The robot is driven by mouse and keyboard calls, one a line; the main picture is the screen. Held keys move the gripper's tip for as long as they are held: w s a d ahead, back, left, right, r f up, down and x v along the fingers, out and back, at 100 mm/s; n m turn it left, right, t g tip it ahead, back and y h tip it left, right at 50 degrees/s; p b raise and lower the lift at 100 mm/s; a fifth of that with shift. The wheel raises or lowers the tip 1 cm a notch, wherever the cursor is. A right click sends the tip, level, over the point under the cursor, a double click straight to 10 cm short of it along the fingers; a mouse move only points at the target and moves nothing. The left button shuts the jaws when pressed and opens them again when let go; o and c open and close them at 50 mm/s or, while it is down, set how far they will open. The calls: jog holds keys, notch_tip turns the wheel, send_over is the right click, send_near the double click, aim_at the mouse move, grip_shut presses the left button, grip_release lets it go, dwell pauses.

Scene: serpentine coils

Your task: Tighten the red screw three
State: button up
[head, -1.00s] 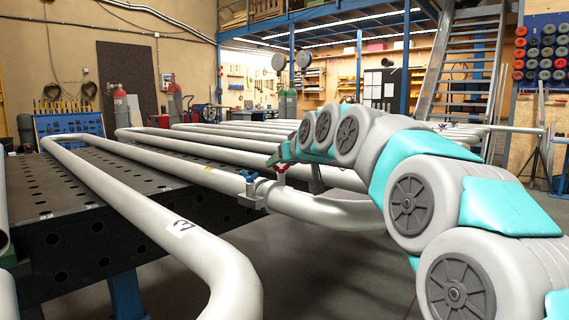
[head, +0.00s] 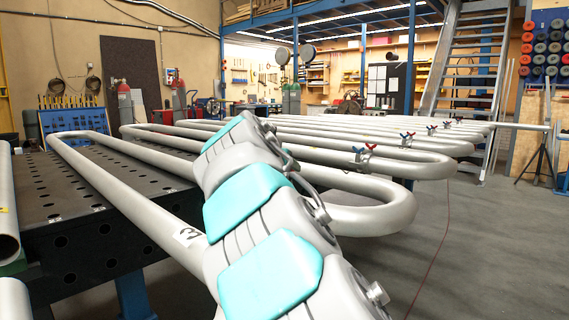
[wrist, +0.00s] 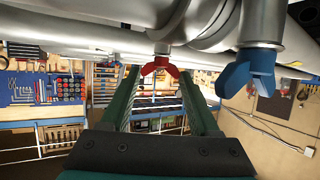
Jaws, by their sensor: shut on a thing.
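In the wrist view my gripper (wrist: 160,74) has its two green fingers on either side of a red wing screw (wrist: 158,67), shut on it. The screw hangs from a clamp on grey pipe (wrist: 90,38). A blue wing screw (wrist: 248,75) sits to its right, outside the fingers. In the head view my arm covers the middle, hiding my gripper and the screw it holds. A label with a 3 (head: 187,236) is on the front pipe. The screw's own number does not show.
Several clamps with red and blue screws show farther right along the pipe bends, the nearest being a clamp (head: 363,155) behind my arm. A black perforated table (head: 60,215) stands left under the pipes. The floor (head: 470,260) at right is mostly clear, with a thin red cable.

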jog(key=shift+a+r+m+h+p, duration=0.2)
jog(key=shift+r+m+h+p, duration=0.2)
jog(key=shift+m+h, duration=0.35)
jog(key=shift+f+m+g+h+p, duration=0.15)
jog(key=shift+m+g+h+p, duration=0.2)
jog(key=shift+h, duration=0.2)
jog(key=o, duration=1.4)
jog(key=shift+f, duration=0.1)
jog(key=shift+c, duration=0.2)
jog(key=b+v, duration=0.1)
jog(key=v, duration=0.6)
jog(key=shift+s, duration=0.3)
